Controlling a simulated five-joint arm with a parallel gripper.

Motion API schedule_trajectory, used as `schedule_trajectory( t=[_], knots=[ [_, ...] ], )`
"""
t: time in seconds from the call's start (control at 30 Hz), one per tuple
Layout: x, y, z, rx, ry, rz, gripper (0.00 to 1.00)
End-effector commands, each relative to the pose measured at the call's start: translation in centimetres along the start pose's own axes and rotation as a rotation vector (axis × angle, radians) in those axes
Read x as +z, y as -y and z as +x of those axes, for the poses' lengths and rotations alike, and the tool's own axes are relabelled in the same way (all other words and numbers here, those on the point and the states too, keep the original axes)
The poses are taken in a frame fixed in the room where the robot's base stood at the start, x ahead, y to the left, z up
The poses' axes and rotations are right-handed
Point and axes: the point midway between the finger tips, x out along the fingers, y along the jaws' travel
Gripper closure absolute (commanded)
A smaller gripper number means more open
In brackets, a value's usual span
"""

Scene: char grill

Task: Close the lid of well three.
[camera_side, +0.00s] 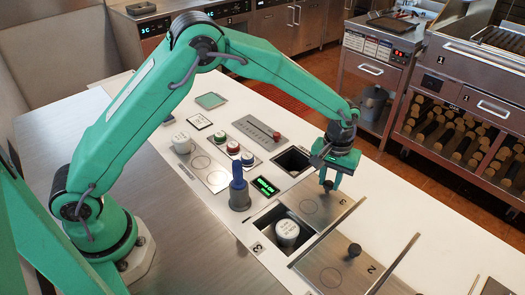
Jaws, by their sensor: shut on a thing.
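Well three (268,222) is an open square hole in the white counter, marked by a small "3" label (258,248) at its near edge. A white lidded tub (286,233) stands inside it. Its flat metal lid (309,206), marked "3", lies to the right and behind the hole, leaving most of it uncovered. My gripper (328,180) is over this lid, pointing down, and is shut on the lid's dark knob (328,187). The fingertips are small and partly hidden.
A lid marked "2" (335,272) with a black knob (354,250) lies nearer the front, between raised metal rails (396,262). A smaller square hole (292,160) lies behind.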

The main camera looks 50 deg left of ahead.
Motion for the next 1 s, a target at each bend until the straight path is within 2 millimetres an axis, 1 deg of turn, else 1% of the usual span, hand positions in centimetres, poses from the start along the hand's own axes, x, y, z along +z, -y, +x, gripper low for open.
schedule_trajectory(
  t=[0.03,0.37,0.8,1.0],
  knots=[
    [0.6,0.1,-0.1,0.000,0.000,0.002,1.00],
    [4.3,1.2,-0.1,0.001,-0.001,0.003,1.00],
    [9.6,2.9,-0.1,0.002,-0.003,0.005,1.00],
    [10.5,3.3,-0.1,0.002,-0.002,0.004,1.00]
  ],
)
